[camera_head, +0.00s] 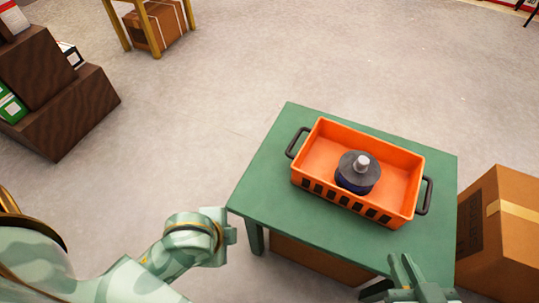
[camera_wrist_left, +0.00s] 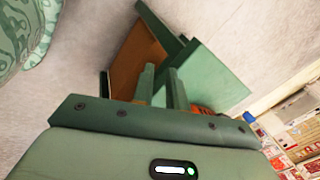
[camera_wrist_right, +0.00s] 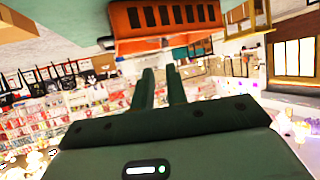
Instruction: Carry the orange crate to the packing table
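The orange crate (camera_head: 325,147) sits upright on a small green table (camera_head: 268,165). It has a black handle at each short end and holds a dark round object with a grey knob (camera_head: 358,172). Its slotted side shows upside down in the right wrist view (camera_wrist_right: 122,20). My right gripper (camera_head: 405,268) is open and empty, at the table's near right edge, apart from the crate. My left gripper (camera_head: 230,226) is off the table's left corner; its fingers show apart and empty in the left wrist view (camera_wrist_left: 163,85). No table is clearly identifiable as the packing table.
A cardboard box (camera_head: 510,240) stands close against the green table's right side. Another box is under the table. Brown stepped shelving (camera_head: 65,105) stands at left. A yellow-legged stand (camera_head: 117,25) with a box beneath is at the back left. The grey floor between is clear.

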